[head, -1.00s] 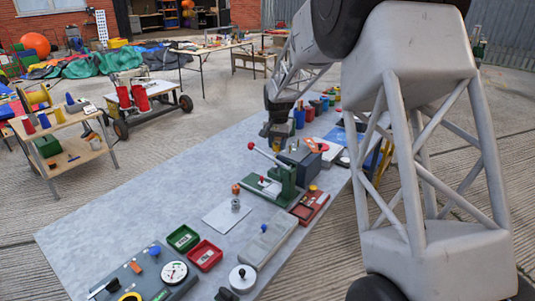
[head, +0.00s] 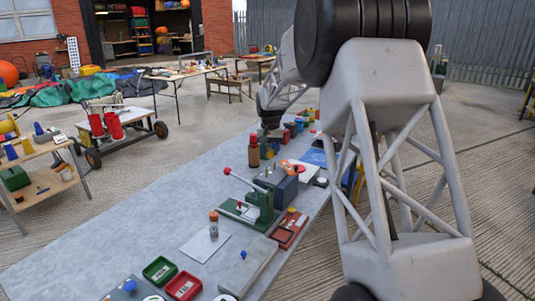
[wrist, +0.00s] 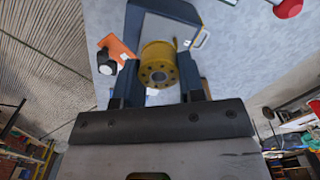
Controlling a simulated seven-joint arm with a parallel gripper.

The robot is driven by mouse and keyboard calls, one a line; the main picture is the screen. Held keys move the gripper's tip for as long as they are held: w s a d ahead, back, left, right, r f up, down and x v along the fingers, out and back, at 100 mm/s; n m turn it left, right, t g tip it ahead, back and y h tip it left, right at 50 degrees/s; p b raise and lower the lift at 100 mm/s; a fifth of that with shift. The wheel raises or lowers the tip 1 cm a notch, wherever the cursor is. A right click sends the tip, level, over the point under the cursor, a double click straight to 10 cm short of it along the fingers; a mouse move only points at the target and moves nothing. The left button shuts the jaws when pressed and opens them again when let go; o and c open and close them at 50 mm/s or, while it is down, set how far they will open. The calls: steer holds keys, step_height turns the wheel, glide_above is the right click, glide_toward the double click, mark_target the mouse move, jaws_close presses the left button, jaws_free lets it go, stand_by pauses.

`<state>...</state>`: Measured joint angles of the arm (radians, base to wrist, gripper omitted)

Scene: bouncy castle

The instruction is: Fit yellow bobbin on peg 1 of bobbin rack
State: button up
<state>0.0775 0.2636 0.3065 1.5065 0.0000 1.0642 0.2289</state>
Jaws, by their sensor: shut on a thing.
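The yellow bobbin (wrist: 158,62) is between the two fingers of my gripper (wrist: 160,82) in the wrist view, with its round holed end facing the camera. My gripper is shut on it, above the grey bench. In the head view my gripper (head: 271,132) is small and far down the bench, behind the dark grey box (head: 276,182). I cannot make out the bobbin clearly there. The box also shows beyond the bobbin in the wrist view (wrist: 172,9). I cannot pick out the bobbin rack or its peg 1 for certain in either view.
A brown and red upright cylinder (head: 254,152) stands close to my gripper. A green lever press (head: 250,207), a red tray (head: 183,285) and a green tray (head: 159,269) are nearer on the bench. The bench's left side (head: 120,225) is clear. A shelf cart (head: 45,150) stands left.

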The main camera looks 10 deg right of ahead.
steer(key=w+f+m, duration=0.4)
steer(key=w+m, duration=0.3)
steer(key=m, duration=0.2)
steer(key=shift+w+d, duration=0.15)
steer(key=shift+d, duration=0.2)
steer(key=shift+f, duration=0.2)
stand_by(0.3)
steer(key=shift+f, duration=2.15)
steer(key=shift+f, duration=1.3)
stand_by(2.8)
